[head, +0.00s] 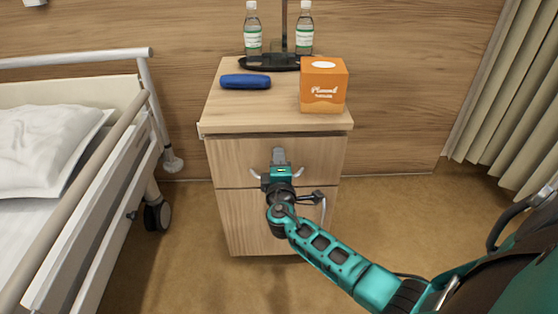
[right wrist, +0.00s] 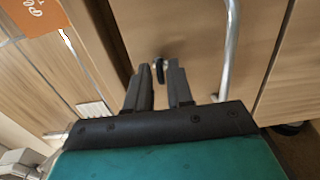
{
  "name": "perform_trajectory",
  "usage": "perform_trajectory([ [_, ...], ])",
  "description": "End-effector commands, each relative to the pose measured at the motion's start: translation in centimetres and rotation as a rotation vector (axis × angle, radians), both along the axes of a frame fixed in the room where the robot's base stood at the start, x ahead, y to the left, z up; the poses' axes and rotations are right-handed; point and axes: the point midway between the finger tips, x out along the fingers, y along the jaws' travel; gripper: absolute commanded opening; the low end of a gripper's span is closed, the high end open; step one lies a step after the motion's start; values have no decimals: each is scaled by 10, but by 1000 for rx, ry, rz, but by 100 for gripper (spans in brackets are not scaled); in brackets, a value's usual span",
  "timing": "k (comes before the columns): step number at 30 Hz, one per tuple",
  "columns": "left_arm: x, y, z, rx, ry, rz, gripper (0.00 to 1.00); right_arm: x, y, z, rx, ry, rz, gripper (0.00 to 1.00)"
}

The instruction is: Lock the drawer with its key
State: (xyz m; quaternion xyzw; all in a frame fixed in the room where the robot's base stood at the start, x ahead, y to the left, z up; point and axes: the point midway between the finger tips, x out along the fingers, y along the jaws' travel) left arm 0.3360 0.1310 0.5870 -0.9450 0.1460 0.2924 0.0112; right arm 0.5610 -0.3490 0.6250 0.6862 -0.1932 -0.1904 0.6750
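The drawer (head: 232,154) is the upper front of the wooden bedside cabinet and looks closed. Its silver bar handle (right wrist: 229,60) runs beside my right gripper in the right wrist view. A small dark key (right wrist: 159,70) stands at a silver lock in the drawer front. My right gripper (head: 279,153) is at the drawer front, and it also shows in the right wrist view (right wrist: 158,68). Its fingers are apart, one on each side of the key, with narrow gaps visible. In the head view the gripper hides the key and lock. My left gripper is not in view.
On the cabinet top (head: 235,112) are an orange box (head: 323,88), a blue case (head: 246,81), two bottles (head: 253,32) and a dark stand base (head: 270,62). A bed (head: 80,190) stands left and a curtain (head: 510,90) hangs right. Floor beside the cabinet is clear.

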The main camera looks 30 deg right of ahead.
Motion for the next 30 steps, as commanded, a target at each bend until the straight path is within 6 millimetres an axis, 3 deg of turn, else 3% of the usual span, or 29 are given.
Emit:
perform_trajectory([
  [3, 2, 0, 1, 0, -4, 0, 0, 0, 0, 0, 0, 0, 0, 33],
  [14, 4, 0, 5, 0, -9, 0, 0, -8, 5, 0, 0, 1, 1, 33],
  [24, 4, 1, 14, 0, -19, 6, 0, -68, 41, 1, 1, 3, 1, 33],
  [30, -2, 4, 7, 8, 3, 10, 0, -97, 59, 0, 1, 2, 0, 33],
])
